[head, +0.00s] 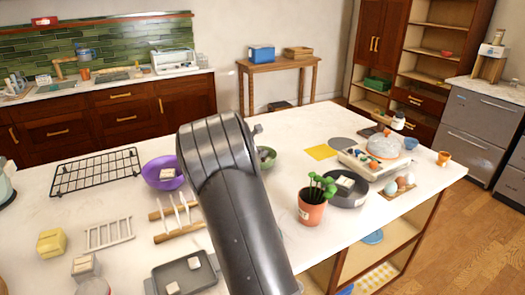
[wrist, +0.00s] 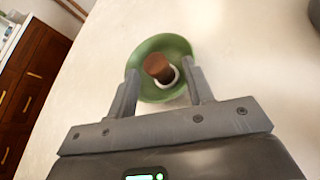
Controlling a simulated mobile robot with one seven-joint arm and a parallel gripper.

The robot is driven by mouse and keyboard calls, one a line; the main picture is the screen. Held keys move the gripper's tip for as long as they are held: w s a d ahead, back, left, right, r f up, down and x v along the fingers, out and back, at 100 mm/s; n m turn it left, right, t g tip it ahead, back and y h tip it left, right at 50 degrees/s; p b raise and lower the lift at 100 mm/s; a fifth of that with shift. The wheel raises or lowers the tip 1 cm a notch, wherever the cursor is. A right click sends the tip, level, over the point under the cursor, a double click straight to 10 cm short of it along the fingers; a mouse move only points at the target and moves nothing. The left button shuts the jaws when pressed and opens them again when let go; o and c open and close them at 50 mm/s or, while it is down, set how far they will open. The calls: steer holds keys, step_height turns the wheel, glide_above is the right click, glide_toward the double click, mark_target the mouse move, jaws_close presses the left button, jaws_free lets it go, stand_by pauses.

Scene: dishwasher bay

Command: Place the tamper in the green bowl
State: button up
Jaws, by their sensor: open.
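The green bowl (wrist: 165,43) stands on the white counter in the wrist view. In the head view the bowl (head: 271,162) is partly hidden behind my arm. The tamper (wrist: 157,66), with a brown handle and a pale round base, is inside the bowl and looks tilted or seen at a slant. My gripper (wrist: 160,70) is open, with one finger on each side of the tamper's handle and a gap on both sides. I cannot tell the fingers' exact height over the bowl. In the head view my arm hides the fingers.
A purple bowl (head: 163,174) and a white rack with wooden bars (head: 178,217) are left of my arm. A potted plant (head: 312,207) and a dark pan (head: 347,191) are to the right. A yellow sheet (head: 320,152) lies flat behind them. Counter around the green bowl is clear.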

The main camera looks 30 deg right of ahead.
steer(key=s+a+r+m+g+y, duration=0.1)
steer(key=s+a+r+m, duration=0.25)
steer(key=s, duration=0.45)
steer(key=s+a+r+m+y, duration=0.25)
steer(key=s+a+m, duration=0.2)
steer(key=s, duration=0.35)
steer(key=s+a+r+m+g+y, duration=0.1)
steer(key=s+a+r+m, duration=0.35)
steer(key=s, duration=0.25)
steer(key=s+a+f+m+y, duration=0.1)
steer(key=s+a+m+y, duration=0.2)
steer(key=s, duration=0.7)
steer(key=s+a+f+m+y, duration=0.1)
steer(key=s+a+m+y, duration=0.2)
steer(key=s+a+m, duration=0.4)
steer(key=s+a, duration=0.4)
